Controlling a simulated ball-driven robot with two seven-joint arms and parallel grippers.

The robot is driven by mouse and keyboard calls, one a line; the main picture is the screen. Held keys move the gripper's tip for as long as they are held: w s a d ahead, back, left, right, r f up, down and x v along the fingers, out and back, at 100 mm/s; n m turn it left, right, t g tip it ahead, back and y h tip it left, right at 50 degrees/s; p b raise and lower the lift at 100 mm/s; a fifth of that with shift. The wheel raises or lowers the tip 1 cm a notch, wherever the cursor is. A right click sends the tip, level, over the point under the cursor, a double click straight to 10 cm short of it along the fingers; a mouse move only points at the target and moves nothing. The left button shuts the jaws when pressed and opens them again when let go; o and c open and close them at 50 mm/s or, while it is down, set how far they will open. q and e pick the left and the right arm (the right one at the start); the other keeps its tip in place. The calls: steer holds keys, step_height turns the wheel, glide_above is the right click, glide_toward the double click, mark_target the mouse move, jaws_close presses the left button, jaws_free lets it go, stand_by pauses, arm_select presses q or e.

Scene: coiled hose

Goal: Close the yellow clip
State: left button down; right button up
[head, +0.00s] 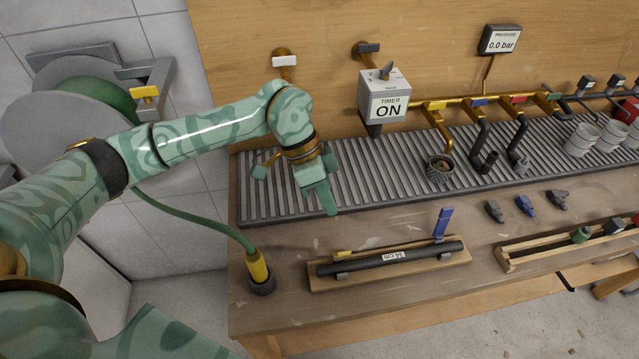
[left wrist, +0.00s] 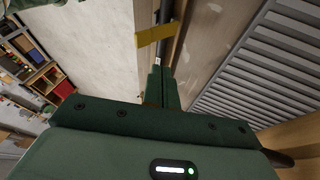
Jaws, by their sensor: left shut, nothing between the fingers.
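The yellow clip (head: 343,253) sits at the left end of the black hose piece (head: 390,258) on a wooden board. It looks low and flat there; I cannot tell whether it is fully closed. In the left wrist view the yellow clip (left wrist: 157,34) shows as a bar just beyond my fingertips. The blue clip (head: 442,222) at the other end stands upright. My left gripper (head: 331,208) is shut and empty, fingers pointing down, above and behind the yellow clip and apart from it in the head view. It also shows in the left wrist view (left wrist: 162,75). My right gripper is out of view.
A green hose with a yellow nozzle (head: 258,270) stands in a holder left of the board. Loose grey and blue fittings (head: 526,205) lie to the right.

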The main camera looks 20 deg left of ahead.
mark_target(341, 252)
arm_select(q)
steer(key=d+f, duration=0.1)
steer(key=s+d+f, duration=0.1)
steer(key=f, duration=0.1)
steer(key=s+d+f, duration=0.1)
steer(key=shift+s+f, duration=0.15)
steer(key=shift+s+d+f+b, duration=0.25)
steer(key=shift+s+f+b, duration=0.05)
steer(key=shift+s, duration=0.2)
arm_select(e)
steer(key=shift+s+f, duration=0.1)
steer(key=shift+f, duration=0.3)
